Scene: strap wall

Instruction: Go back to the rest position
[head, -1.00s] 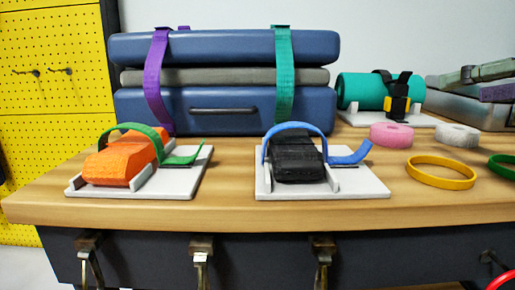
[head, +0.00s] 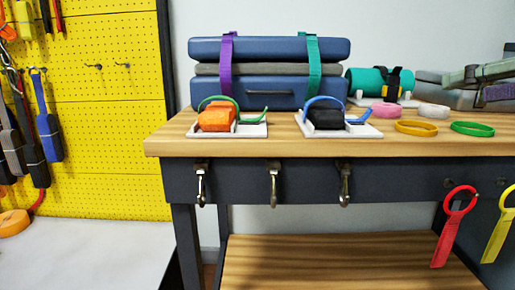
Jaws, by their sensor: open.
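My gripper and arm do not show in the head view. The workbench (head: 400,148) stands in front of me with its wooden top. On it, an orange block (head: 216,119) with a green strap arched over it sits on a left white plate (head: 253,130). A black block (head: 326,118) with a blue strap over it sits on a right white plate (head: 365,131). The loose end of each strap sticks out to the right.
Blue cases (head: 268,48) with purple and teal straps stand behind. A teal roll (head: 368,82), a yellow ring (head: 416,128) and a green ring (head: 472,129) are at right. Metal hooks line the bench front; a red strap (head: 452,228) hangs there. A yellow pegboard (head: 110,140) stands left.

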